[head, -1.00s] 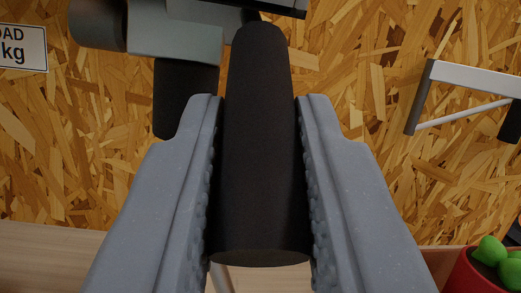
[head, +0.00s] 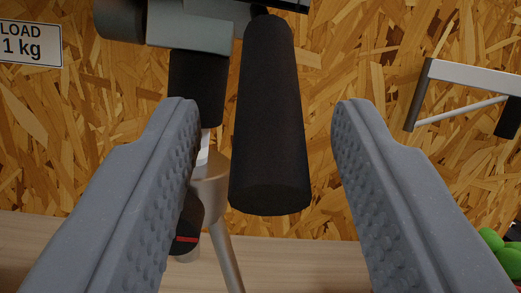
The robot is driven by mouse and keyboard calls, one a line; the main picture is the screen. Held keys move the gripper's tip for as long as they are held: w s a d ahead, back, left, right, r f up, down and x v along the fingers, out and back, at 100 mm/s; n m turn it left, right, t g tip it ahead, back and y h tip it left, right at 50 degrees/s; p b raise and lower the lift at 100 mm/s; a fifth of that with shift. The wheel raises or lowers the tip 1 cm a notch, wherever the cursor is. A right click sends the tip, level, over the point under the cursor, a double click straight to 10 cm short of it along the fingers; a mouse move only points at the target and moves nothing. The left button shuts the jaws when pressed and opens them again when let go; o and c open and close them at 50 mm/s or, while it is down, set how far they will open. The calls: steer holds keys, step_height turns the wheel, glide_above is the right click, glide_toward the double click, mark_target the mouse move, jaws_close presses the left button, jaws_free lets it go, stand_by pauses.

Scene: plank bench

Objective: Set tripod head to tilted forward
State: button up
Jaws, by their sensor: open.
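The tripod head (head: 192,27), grey and black, is at the top of the head view, partly cut off by the frame edge. Its black handle (head: 270,120) points down toward me, with its rounded end nearest the camera. My gripper (head: 262,112) is open, one finger on each side of the handle. There is a clear gap to both fingers, wider on the right. Below the head, a dark column and a silver tripod leg (head: 228,245) show, partly hidden by my left finger.
A wooden plank bench top (head: 290,262) runs along the bottom. Chipboard wall (head: 400,165) stands behind. A load sign (head: 30,43) is at left, a metal bracket (head: 470,77) at right.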

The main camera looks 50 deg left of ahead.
steer(key=b+v, duration=0.1)
steer(key=v, duration=1.1)
steer(key=shift+f, duration=0.1)
